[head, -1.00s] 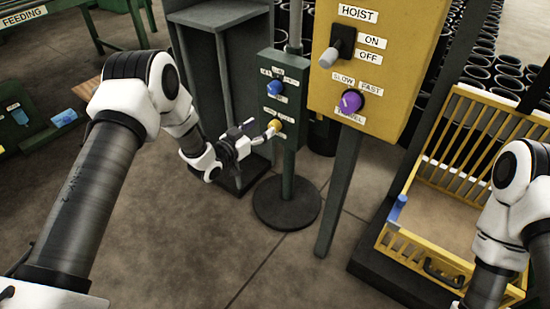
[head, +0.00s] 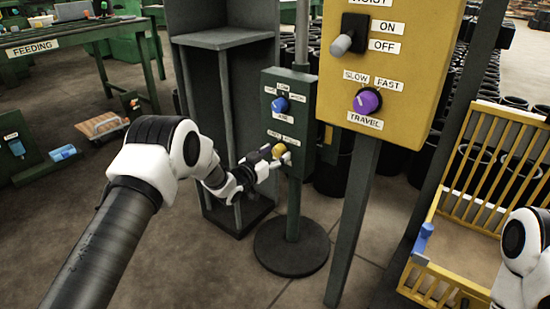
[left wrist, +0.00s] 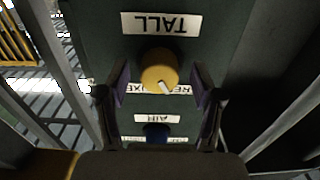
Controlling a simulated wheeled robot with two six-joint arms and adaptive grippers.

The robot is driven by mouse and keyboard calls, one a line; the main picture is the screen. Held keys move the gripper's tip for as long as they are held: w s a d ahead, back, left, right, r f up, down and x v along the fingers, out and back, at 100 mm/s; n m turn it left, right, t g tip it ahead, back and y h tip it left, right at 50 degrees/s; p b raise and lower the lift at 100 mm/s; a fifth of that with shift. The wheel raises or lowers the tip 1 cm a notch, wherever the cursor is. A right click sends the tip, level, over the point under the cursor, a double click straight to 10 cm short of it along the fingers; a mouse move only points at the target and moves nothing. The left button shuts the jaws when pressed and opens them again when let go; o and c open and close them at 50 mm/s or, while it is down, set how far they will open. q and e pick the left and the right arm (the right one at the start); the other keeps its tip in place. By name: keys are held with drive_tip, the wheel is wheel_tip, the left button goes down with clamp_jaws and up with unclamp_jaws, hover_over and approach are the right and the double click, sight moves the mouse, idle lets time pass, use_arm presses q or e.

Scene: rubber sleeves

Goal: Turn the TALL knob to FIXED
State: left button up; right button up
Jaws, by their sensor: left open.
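The yellow knob (head: 279,149) is low on the dark green control box (head: 303,150). In the left wrist view the box appears upside down. There the yellow knob (left wrist: 159,68) sits below an inverted TALL label (left wrist: 161,23). Its white pointer mark points down and slightly right in that view. Labels beside the knob are partly hidden by it and the fingers. My left gripper (head: 274,160) is at the box, open, with one finger on each side of the knob in the left wrist view (left wrist: 160,75). I cannot tell whether they touch it. My right gripper is out of view.
A blue knob (head: 280,105) sits above the yellow one on the same box. A yellow hoist panel (head: 400,60) with a purple knob (head: 367,101) stands close to the right. A grey stand (head: 222,39) is behind my left arm. A yellow crate (head: 455,262) is at the right.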

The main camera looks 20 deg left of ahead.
use_arm(q)
drive_tip(key=c, duration=1.2)
drive_tip(key=shift+o, duration=0.3)
drive_tip(key=shift+r+m, duration=0.1)
drive_tip(key=shift+m, duration=0.4)
drive_tip(key=shift+m+p, duration=0.65)
drive_tip(key=shift+m, duration=0.35)
drive_tip(key=m+p, duration=0.1)
drive_tip(key=m, duration=0.1)
drive_tip(key=shift+m, duration=0.3)
drive_tip(key=m, duration=0.3)
drive_tip(key=shift+p, duration=0.35)
drive_tip(key=shift+m, duration=1.7)
drive_tip(key=shift+p, duration=0.3)
